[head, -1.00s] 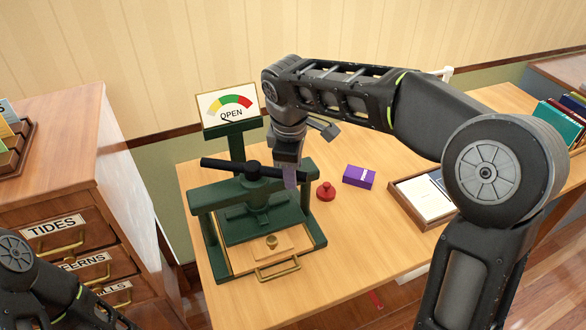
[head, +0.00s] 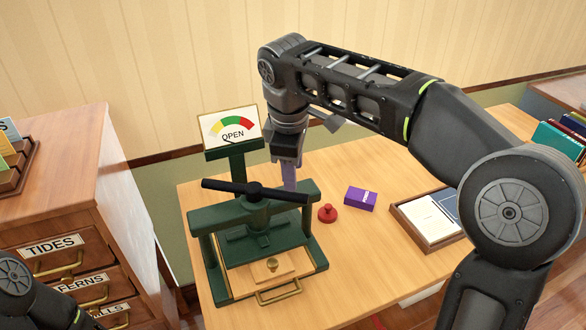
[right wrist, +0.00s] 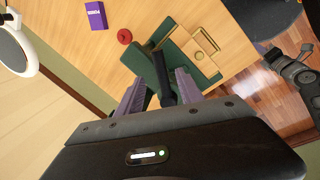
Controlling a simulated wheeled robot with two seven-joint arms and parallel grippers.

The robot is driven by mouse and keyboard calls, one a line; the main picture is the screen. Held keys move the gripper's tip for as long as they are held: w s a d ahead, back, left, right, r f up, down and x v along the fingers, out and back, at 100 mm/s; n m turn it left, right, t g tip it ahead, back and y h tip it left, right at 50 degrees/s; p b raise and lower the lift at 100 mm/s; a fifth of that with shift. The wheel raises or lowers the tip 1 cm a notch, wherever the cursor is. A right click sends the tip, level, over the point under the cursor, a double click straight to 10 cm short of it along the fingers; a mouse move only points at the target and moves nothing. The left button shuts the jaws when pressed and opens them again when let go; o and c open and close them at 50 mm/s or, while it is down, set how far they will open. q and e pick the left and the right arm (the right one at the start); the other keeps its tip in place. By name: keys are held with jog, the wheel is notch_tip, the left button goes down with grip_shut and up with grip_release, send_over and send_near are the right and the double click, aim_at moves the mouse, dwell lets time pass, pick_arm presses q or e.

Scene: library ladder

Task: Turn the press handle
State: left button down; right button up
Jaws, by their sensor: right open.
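The green press stands on the wooden table, with a black bar handle (head: 230,187) across its top. A gauge sign (head: 230,128) behind it reads OPEN. My right gripper (head: 289,178) points down at the right end of the handle, its fingers partly behind the bar. In the right wrist view my right gripper (right wrist: 158,88) is open, with the black handle (right wrist: 165,80) between its two purple-grey fingers and no clear grip on it.
A red knobbed stamp (head: 327,213) and a purple box (head: 360,199) lie right of the press. A tray with papers (head: 432,218) is farther right. A wooden drawer cabinet (head: 60,190) stands to the left. The table's front right is clear.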

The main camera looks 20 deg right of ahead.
aim_at(313, 198)
dwell(0.4)
jog(key=s+a+f+m+g+y+b, duration=0.2)
jog(key=s+f+m+y, duration=0.3)
jog(key=m, duration=0.5)
jog(key=s+a+f+m+g+y+b, duration=0.15)
jog(key=f+m+y, duration=0.25)
jog(key=m+y, duration=0.45)
jog(key=w+d+m+t+y+b, duration=0.1)
jog(key=d+m+t, duration=0.2)
jog(key=m, duration=0.3)
jog(key=w+d+m+t+y+b, duration=0.1)
jog(key=w+d+m+t+b, duration=0.1)
jog(key=m, duration=0.5)
jog(key=w+d+m+t+y+b, duration=0.1)
jog(key=w+d+m+t, duration=0.1)
jog(key=d+m+t, duration=0.2)
jog(key=shift+w+m+t+b, duration=0.1)
jog(key=shift+m+t+b, duration=0.3)
jog(key=shift+m+t, duration=0.75)
jog(key=shift+w+a+f+m+g+b, duration=0.1)
jog(key=shift+w+f+m+g+b, duration=0.2)
jog(key=shift+f+g+b, duration=0.1)
